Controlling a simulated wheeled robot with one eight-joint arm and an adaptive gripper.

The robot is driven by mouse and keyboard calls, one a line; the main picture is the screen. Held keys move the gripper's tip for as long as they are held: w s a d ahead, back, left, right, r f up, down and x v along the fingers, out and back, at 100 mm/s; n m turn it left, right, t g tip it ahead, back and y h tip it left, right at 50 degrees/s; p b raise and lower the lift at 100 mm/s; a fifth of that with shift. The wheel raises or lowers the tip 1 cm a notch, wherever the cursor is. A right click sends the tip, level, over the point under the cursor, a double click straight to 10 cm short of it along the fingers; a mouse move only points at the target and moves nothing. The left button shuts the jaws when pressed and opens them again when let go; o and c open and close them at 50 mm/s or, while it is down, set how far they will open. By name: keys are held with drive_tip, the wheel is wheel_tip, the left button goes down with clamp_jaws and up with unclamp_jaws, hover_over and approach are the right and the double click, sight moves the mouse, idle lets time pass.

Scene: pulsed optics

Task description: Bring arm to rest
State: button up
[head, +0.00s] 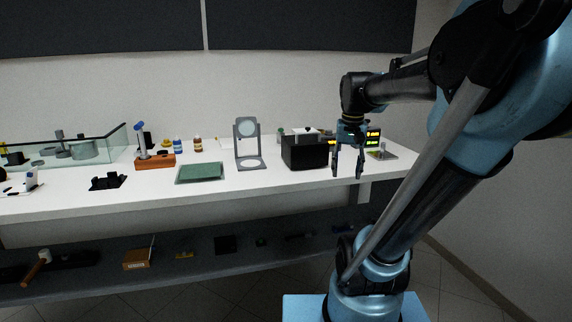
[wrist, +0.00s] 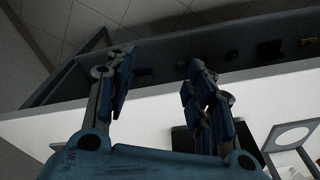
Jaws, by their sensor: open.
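My gripper (head: 348,163) hangs pointing down at the right part of the white bench (head: 290,183), near its front edge in the head view. Its two fingers are apart with nothing between them. In the wrist view, my gripper (wrist: 158,85) also shows both fingers spread and empty, over the white bench top and its edge. The black box (head: 304,153) stands just left of my gripper. My arm reaches from the lower right up and over to the gripper.
A grey stand with a round lens (head: 248,145), a green mat (head: 201,172), an orange-based device (head: 154,161) and a glass-walled tank (head: 112,142) stand further left. A lit display (head: 373,138) is behind my gripper. A lower shelf (head: 210,255) holds a hammer (head: 38,266) and an orange-brown box (head: 139,257).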

drive_tip(key=s+f+n, duration=0.2)
drive_tip(key=s+f, duration=1)
drive_tip(key=f, duration=0.4)
drive_tip(key=shift+s+f+t, duration=0.15)
drive_tip(key=shift+s+t, duration=0.25)
drive_tip(key=shift+a, duration=0.1)
drive_tip(key=shift+w+f, duration=0.2)
drive_tip(key=shift+w, duration=0.2)
